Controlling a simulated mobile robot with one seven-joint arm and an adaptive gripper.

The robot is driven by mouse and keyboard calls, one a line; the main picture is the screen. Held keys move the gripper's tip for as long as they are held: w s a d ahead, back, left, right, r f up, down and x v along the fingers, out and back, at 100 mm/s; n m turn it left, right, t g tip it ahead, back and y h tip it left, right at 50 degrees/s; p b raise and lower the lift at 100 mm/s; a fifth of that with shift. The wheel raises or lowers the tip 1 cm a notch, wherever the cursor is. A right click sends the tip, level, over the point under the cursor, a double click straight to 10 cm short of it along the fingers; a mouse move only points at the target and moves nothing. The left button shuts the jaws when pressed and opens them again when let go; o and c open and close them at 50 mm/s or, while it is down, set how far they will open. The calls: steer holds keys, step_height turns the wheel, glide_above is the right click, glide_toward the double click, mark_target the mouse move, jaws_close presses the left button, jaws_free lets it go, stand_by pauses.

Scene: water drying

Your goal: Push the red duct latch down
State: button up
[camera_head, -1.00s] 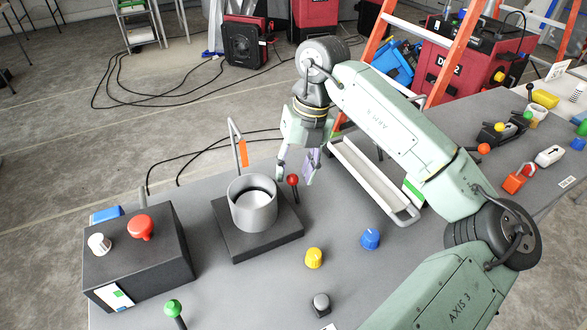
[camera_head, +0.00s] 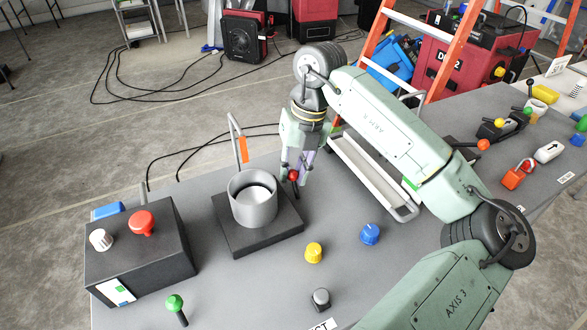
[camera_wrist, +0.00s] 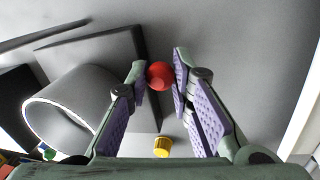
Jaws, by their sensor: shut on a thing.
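The red ball-shaped latch knob (camera_head: 293,175) stands beside the grey duct cylinder (camera_head: 253,207), at the back right of its dark square base (camera_head: 262,238). My gripper (camera_head: 295,177) is at the knob, fingers pointing down. In the wrist view the red knob (camera_wrist: 159,75) sits between the tips of my purple-padded fingers (camera_wrist: 160,77), which are closed on it. The duct cylinder (camera_wrist: 70,108) lies left of the fingers there. The latch's lever below the knob is mostly hidden.
A dark box (camera_head: 142,253) with a red button stands left of the duct. A yellow knob (camera_head: 314,252), a blue knob (camera_head: 370,234) and a grey knob (camera_head: 321,299) are in front. A long white tray (camera_head: 372,177) lies right of my gripper.

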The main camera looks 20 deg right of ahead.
jaws_close()
steer(key=shift+f+b, duration=0.15)
steer(key=shift+b, duration=0.25)
steer(key=shift+s+d+f+t+b, duration=0.2)
steer(key=shift+t+b, duration=0.3)
steer(key=shift+b, duration=0.65)
steer(key=s+t+b, duration=0.1)
steer(key=b, duration=0.3)
steer(key=t+b, duration=0.1)
steer(key=b, duration=0.3)
steer(key=shift+s+d+f+t+y, duration=0.1)
steer(key=shift+s+t+y, duration=0.3)
steer(key=s+t+b, duration=0.1)
steer(key=t+b, duration=0.1)
steer(key=b, duration=0.3)
steer(key=s+t+y+b, duration=0.1)
steer(key=b, duration=0.4)
steer(key=s+n+t+b, duration=0.1)
steer(key=t+b, duration=0.1)
steer(key=b, duration=0.3)
steer(key=shift+s+d+f+t, duration=0.1)
steer(key=shift+s+d+t, duration=0.1)
steer(key=shift+d+t, duration=0.1)
steer(key=s+t+y+b, duration=0.1)
steer(key=t+b, duration=0.1)
steer(key=b, duration=0.2)
steer(key=shift+d, duration=0.1)
steer(key=shift+r, duration=0.2)
